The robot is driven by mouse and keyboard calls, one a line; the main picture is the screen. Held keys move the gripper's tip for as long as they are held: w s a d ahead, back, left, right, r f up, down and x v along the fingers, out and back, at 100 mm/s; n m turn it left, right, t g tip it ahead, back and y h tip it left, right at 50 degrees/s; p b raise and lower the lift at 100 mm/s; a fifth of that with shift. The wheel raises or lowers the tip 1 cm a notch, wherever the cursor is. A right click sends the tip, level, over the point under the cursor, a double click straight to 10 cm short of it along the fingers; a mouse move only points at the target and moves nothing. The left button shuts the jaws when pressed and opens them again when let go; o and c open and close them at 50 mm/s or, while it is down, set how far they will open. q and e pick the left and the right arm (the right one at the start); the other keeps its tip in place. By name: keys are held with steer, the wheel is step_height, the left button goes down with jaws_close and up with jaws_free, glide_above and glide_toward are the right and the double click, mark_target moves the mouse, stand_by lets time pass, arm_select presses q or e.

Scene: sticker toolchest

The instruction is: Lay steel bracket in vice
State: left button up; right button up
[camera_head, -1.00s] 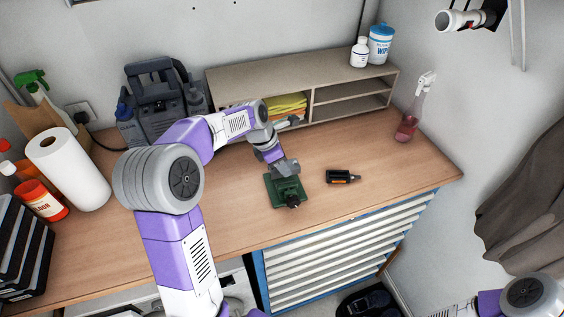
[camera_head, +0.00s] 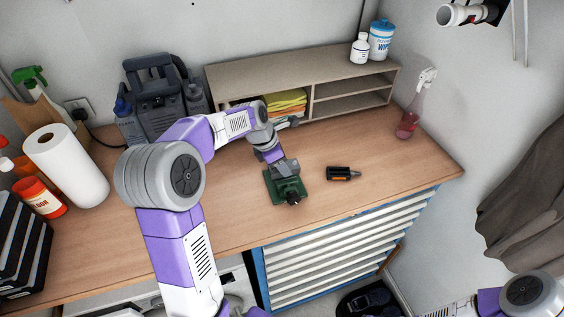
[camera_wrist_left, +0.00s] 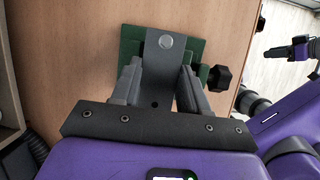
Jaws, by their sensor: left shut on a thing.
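The green vice (camera_head: 272,188) stands on the bench near its front edge; its black knob (camera_wrist_left: 218,77) shows at the right in the wrist view. My left gripper (camera_head: 286,172) is over the vice. In the wrist view, its two grey fingers (camera_wrist_left: 158,85) are closed on the sides of the steel bracket (camera_wrist_left: 165,62), a flat grey plate with a round hole or bolt near its far end. The far end lies over the green vice body. Whether the bracket rests on the jaws is hidden. A small dark end, likely my right gripper (camera_wrist_left: 265,55), shows at the wrist view's upper right.
A black and orange tool (camera_head: 342,174) lies right of the vice. A shelf unit (camera_head: 310,104) stands behind, with a pink spray bottle (camera_head: 407,125) at the right. A paper roll (camera_head: 67,168) stands at the left. Bench right of the tool is clear.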

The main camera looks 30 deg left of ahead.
mark_target(289, 165)
arm_select(q)
steer(key=shift+f+b, duration=0.3)
steer(key=shift+f, duration=0.4)
steer(key=o, duration=1.2)
steer(key=shift+r+p, duration=2.5)
steer(key=shift+p, duration=0.05)
